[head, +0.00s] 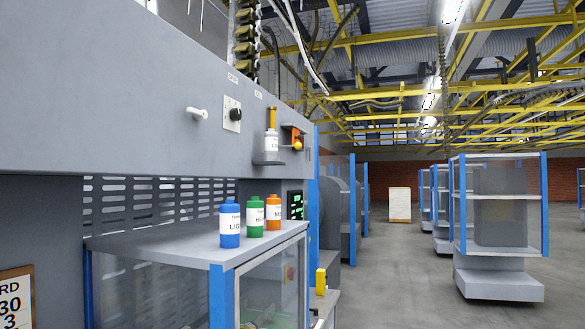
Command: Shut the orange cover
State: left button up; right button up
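A small orange part (292,130), which looks like the orange cover, is on the right end of the grey machine panel (130,100) in the head view. A rounded yellow-orange piece (298,146) sits just below it. It is too small to tell whether the cover stands open or shut. Neither of my grippers is in view.
A bottle with a yellow top (271,143) stands on a small ledge left of the orange part. Blue (229,226), green (255,219) and orange (273,213) bottles stand on a glass-sided cabinet (165,246) below. Open floor (400,285) lies right, with wheelless-looking racks (499,287) beyond.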

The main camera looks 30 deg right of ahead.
aim_at(296, 137)
jog(key=z, duration=1)
jog(key=i, duration=0.1)
